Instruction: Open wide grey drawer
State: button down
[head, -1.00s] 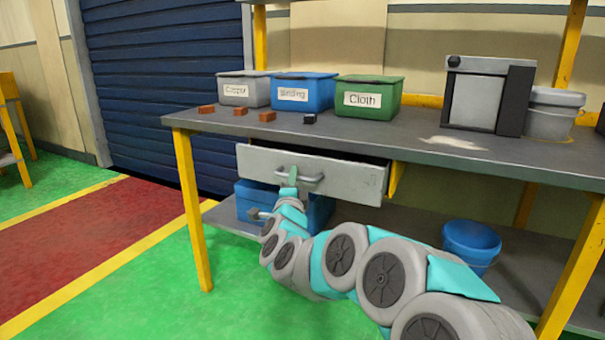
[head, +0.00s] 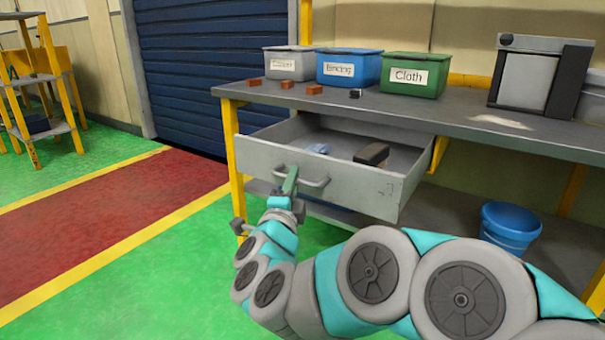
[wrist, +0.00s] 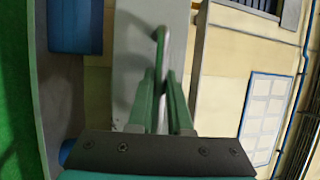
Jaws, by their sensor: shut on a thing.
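The wide grey drawer (head: 345,188) hangs under the workbench top and is pulled well out. A blue item (head: 317,148) and a dark brown block (head: 371,154) lie inside it. My gripper (head: 290,180) is at the left part of the drawer's bar handle (head: 315,182), shut on it. In the wrist view the green fingers (wrist: 160,100) close around the handle (wrist: 160,45) in front of the grey drawer face (wrist: 135,60).
On the bench top (head: 440,118) stand a grey bin (head: 291,66), a blue bin (head: 346,70), a green bin (head: 410,77) and several small blocks. A yellow leg (head: 231,150) is left of the drawer. A blue bucket (head: 508,228) is at lower right.

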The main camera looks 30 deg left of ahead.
jog(key=shift+s+a+f, duration=0.1)
jog(key=shift+s, duration=0.35)
jog(key=c, duration=0.8)
grip_release()
jog(key=shift+c, duration=0.2)
jog(key=v, duration=0.7)
jog(key=shift+s, duration=0.3)
